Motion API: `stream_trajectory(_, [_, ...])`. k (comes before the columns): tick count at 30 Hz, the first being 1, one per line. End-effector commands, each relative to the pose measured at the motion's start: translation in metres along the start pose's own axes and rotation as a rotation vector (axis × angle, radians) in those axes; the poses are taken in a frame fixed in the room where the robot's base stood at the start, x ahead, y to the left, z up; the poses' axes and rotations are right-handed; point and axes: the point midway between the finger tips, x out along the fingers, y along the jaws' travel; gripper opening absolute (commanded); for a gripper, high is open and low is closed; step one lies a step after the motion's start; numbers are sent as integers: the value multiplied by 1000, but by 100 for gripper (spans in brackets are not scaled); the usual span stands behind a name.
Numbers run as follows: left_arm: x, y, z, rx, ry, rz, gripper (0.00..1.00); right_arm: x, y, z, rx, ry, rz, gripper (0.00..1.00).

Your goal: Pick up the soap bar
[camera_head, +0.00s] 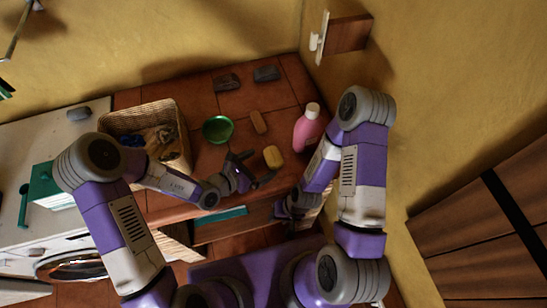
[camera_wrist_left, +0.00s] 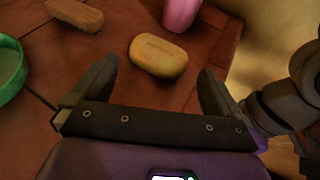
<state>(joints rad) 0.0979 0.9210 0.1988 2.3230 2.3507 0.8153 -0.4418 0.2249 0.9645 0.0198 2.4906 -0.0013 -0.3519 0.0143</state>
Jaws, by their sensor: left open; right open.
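A yellow oval soap bar (camera_head: 273,157) lies flat on the tiled brick counter (camera_head: 205,92), near its front edge. It also shows in the left wrist view (camera_wrist_left: 158,56), ahead of and between my fingers. My left gripper (camera_head: 260,168) is open and empty, just left of and in front of the soap, not visibly touching it. My right gripper (camera_head: 282,209) is small and partly hidden by its own arm, below the counter edge; it appears open and empty.
A green bowl (camera_head: 218,129), a brown bar (camera_head: 259,122) and a pink bottle (camera_head: 308,132) stand around the soap. A wicker basket (camera_head: 122,118) is at left. A yellow wall bounds the right.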

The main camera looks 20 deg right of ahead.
Motion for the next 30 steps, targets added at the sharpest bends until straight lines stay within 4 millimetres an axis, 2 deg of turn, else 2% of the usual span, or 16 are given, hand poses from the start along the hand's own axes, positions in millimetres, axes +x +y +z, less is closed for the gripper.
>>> stream_trajectory(10, [48, 1, -1, 0, 0, -3, 100, 6, 2, 0, 0, 0, 0, 43])
stream_trajectory(14, [56, 1, 0, 0, 0, -3, 100, 7, 3, 0, 0, 0, 0, 43])
stream_trajectory(20, [56, 1, 0, 1, 1, -3, 100, 6, 2, 0, 0, 0, 0, 43])
stream_trajectory(27, [56, 1, 0, 0, 1, -2, 63, 7, 2, 0, 0, 0, 0, 43])
stream_trajectory(28, [56, 1, 0, 0, 1, -2, 60, 7, 2, 0, 0, 0, 0, 43])
stream_trajectory(30, [56, 1, 0, 1, 0, -2, 60, 7, 2, 0, 0, 0, 0, 43])
